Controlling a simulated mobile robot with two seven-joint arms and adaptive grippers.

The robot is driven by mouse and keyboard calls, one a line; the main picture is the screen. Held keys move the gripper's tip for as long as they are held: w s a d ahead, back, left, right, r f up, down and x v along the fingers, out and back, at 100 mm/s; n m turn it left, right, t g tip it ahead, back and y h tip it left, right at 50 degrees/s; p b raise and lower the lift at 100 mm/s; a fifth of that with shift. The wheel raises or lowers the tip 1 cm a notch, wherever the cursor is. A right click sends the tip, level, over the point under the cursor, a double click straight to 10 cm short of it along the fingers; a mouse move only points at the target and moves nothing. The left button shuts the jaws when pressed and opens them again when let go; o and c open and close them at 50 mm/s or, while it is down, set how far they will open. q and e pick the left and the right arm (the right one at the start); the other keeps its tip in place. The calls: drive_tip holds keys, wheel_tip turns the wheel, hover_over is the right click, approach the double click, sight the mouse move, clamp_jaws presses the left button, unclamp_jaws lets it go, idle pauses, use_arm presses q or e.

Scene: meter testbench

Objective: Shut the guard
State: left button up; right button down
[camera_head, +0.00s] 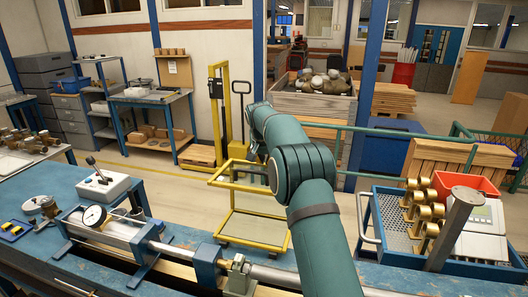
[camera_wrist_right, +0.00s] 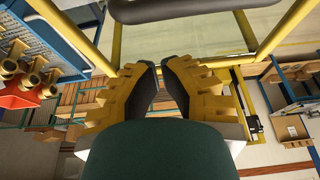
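The guard (camera_head: 228,184) is a yellow frame with a clear pane, standing beyond the bench's far edge in the head view. It looks swung up or out from the bench; its exact angle is hard to tell. In the right wrist view its yellow frame (camera_wrist_right: 246,30) fills the top, with a dark handle bar (camera_wrist_right: 190,10) crossing it. In the head view my right arm hides this gripper. My left gripper is out of view.
A test bench with a clamped meter and round gauge (camera_head: 95,216) runs along the front. A blue tray (camera_head: 392,220) with brass fittings, a red bin (camera_head: 465,184) and a grey post (camera_head: 452,228) stand at right. A yellow lift truck (camera_head: 220,110) stands behind.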

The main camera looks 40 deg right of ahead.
sight(263, 180)
drive_tip(key=x, duration=0.3)
drive_tip(key=shift+d+f, duration=0.1)
drive_tip(key=shift+f, duration=0.25)
drive_tip(key=s+a, duration=0.1)
drive_tip(key=s+a+r, duration=0.1)
drive_tip(key=shift+a+r, duration=0.15)
drive_tip(key=shift+a, duration=0.1)
drive_tip(key=shift+s+a, duration=0.1)
drive_tip(key=shift+a, duration=0.1)
